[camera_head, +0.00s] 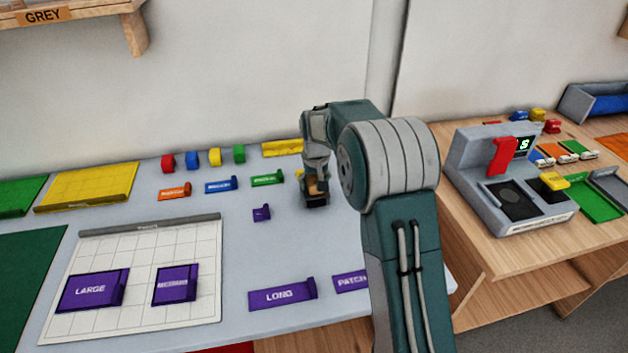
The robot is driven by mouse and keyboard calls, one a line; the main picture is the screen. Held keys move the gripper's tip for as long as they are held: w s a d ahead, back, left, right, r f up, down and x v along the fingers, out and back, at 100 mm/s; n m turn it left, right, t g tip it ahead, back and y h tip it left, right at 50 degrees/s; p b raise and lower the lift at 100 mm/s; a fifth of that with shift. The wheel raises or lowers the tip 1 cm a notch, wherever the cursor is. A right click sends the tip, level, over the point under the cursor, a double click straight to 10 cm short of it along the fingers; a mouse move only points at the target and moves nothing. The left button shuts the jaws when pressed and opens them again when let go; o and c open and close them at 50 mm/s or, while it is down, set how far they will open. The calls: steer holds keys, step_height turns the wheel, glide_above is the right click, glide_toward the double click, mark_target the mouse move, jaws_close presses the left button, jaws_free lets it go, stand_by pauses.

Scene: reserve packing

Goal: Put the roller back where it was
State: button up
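My gripper (315,201) is over the grey-blue table, right of a small purple block (262,212) and near the green labelled block (267,179). It is dark and small, and its fingers cannot be made out. A small brown-orange patch (316,187) shows at the gripper; I cannot tell whether it is part of a held roller. No roller can be clearly identified. A long grey bar (150,225) lies along the far edge of the white grid mat (130,265).
Purple blocks marked LARGE (92,290) and another (175,284) lie on the mat. A purple LONG block (282,294) lies nearer me. Small coloured blocks line the back. A grey machine (510,180) stands on the wooden table at right. The table's middle is fairly clear.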

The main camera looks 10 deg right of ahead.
mark_target(316, 180)
stand_by(0.4)
steer(key=shift+r, duration=0.35)
step_height(316, 180, up, 12)
steer(key=s, duration=0.1)
steer(key=s+r+t, duration=0.1)
steer(key=s+r, duration=0.5)
steer(key=s, duration=0.3)
steer(key=s+f+t, duration=0.2)
steer(key=s+t, duration=0.1)
steer(key=s, duration=2.3)
steer(key=shift+s+f, duration=0.2)
steer(key=shift+s, duration=0.2)
